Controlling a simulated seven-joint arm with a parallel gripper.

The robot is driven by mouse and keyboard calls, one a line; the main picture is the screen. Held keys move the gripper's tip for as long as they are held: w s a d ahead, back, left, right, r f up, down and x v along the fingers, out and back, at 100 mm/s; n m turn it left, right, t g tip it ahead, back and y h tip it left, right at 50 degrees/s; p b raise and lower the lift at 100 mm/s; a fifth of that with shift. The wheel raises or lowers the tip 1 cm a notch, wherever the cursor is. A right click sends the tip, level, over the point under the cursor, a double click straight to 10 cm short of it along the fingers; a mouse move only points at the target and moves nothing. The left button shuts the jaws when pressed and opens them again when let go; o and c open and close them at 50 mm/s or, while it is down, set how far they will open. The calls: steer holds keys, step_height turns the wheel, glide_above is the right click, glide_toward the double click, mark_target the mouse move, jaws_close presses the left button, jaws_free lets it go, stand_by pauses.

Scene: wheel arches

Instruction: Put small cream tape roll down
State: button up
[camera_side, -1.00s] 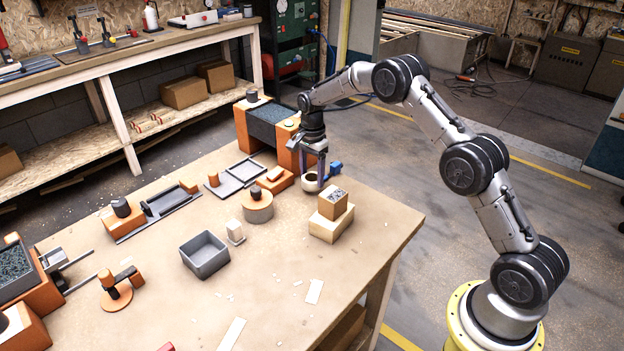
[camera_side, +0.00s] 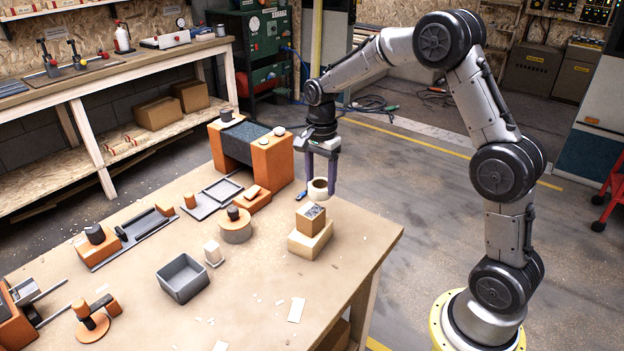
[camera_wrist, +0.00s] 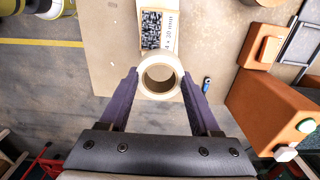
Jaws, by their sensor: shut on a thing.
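The small cream tape roll (camera_side: 318,194) is between the purple fingers of my gripper (camera_side: 320,178) in the side view. In the wrist view the roll (camera_wrist: 144,78) sits between the fingertips (camera_wrist: 160,84), hole facing the camera. My gripper is shut on its outer sides. The roll appears to be held above the table near its right back edge, behind a small brown box with a printed top (camera_side: 310,217). In the wrist view the roll overlaps the near end of that box's label (camera_wrist: 168,32).
The brown box stands on a pale wooden block (camera_side: 309,241). An orange machine (camera_side: 266,160) stands to the left, and a small blue tool (camera_wrist: 207,85) lies near it.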

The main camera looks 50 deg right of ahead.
steer(key=shift+s+a+r, duration=0.1)
steer(key=shift+s+r, duration=0.05)
steer(key=shift+s, duration=0.25)
steer(key=shift+s+a, duration=0.1)
steer(key=shift+a, duration=0.1)
steer(key=s+a, duration=0.7)
steer(key=a, duration=0.4)
steer(key=s+a, duration=0.7)
steer(key=a, duration=0.4)
steer(key=w+a+f, duration=0.1)
steer(key=w+f, duration=0.1)
steer(key=w, duration=0.1)
steer(key=w+a+f, duration=0.2)
steer(key=w+f, duration=0.1)
steer(key=w, duration=0.1)
steer(key=w+a+f, duration=0.2)
steer(key=w+f, duration=0.1)
steer(key=w, duration=0.1)
steer(key=shift+w+a+f, duration=0.1)
steer(key=shift+a+f, duration=0.05)
steer(key=shift+a, duration=0.1)
steer(key=shift+w+a+f, duration=0.2)
steer(key=shift+w+f, duration=0.3)
steer(key=shift+f, duration=1.7)
steer(key=shift+f, duration=0.1)
